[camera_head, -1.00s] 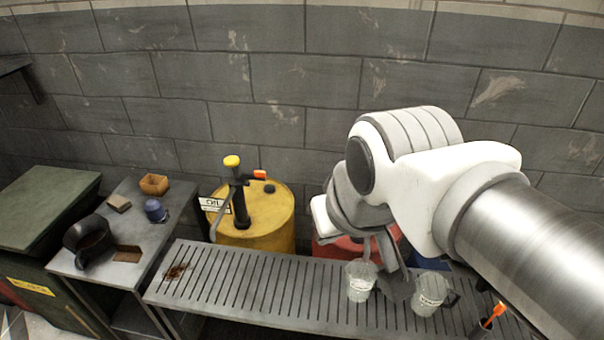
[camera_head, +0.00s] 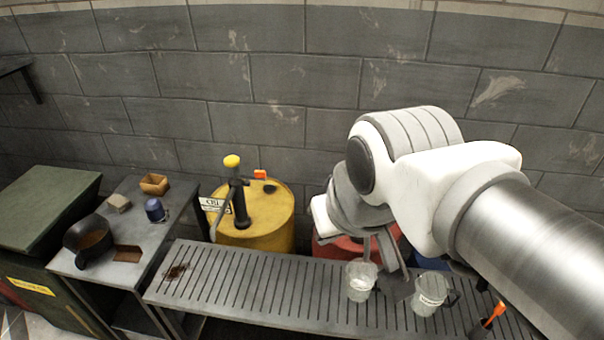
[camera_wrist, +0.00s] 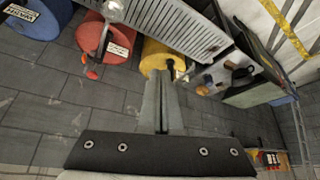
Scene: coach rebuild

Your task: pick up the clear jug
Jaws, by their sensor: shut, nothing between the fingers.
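Two clear vessels stand upright on the slotted metal bench. The left clear vessel (camera_head: 361,283) is partly behind my gripper in the head view; I cannot tell if it has a handle. The right clear jug (camera_head: 430,293) has a dark handle on its right and a label. My gripper (camera_wrist: 160,78) is shut and empty in the wrist view. In the head view it hangs just above and behind the left vessel, with no clear contact.
The slotted bench (camera_head: 240,285) is clear on its left, apart from a dark stain. Behind it stand a yellow drum (camera_head: 265,225) with a pump and a red drum (camera_head: 340,248). An orange-handled tool (camera_head: 495,313) is at the right. A side table (camera_head: 125,275) holds several small items.

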